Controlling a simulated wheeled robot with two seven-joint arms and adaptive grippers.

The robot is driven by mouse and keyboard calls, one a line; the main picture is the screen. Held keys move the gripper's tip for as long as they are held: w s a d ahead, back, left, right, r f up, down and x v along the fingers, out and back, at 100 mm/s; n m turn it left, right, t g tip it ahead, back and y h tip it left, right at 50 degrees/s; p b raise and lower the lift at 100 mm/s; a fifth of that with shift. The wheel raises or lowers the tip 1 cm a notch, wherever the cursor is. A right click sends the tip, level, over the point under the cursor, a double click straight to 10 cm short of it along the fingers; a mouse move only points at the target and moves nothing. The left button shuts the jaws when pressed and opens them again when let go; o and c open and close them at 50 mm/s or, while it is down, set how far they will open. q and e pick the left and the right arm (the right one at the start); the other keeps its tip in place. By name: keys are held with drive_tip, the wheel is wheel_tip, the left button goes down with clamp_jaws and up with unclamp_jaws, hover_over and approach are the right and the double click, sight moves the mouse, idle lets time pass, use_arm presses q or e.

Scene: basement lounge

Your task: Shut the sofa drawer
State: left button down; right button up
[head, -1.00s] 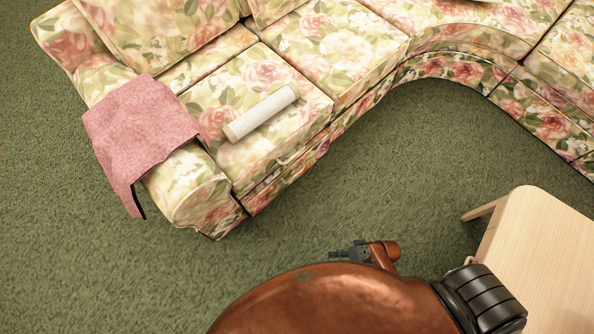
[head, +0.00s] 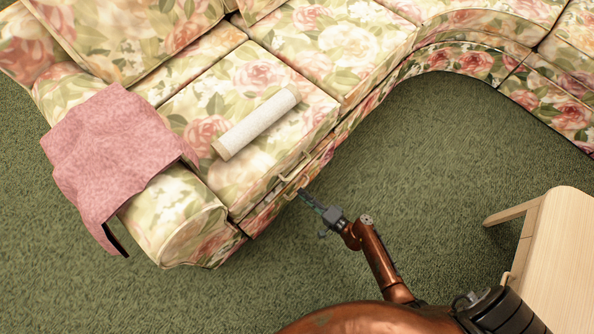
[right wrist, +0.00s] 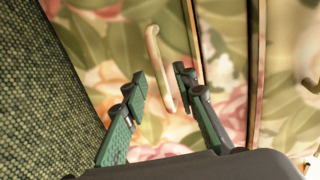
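The floral sofa (head: 215,105) has a low front with a drawer handle (head: 297,189) near its left arm; a second handle (head: 293,166) sits just above it. My right gripper (head: 308,197) is at the lower handle in the head view. In the right wrist view, my right gripper (right wrist: 162,82) is open, one finger on each side of a pale curved handle (right wrist: 157,62), with visible space beside it. How far the drawer stands out I cannot tell. My left gripper is not in view.
A pink cloth (head: 110,155) drapes over the sofa arm. A white roll (head: 255,124) lies on the seat. A pale wooden table (head: 560,255) stands at the lower right. Green carpet (head: 430,170) lies clear between sofa and table.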

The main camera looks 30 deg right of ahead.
drive_tip(key=shift+b+x, duration=0.45)
drive_tip(key=shift+x, duration=1.4)
drive_tip(key=shift+c, duration=0.6)
clamp_jaws()
drive_tip(key=shift+f, duration=0.1)
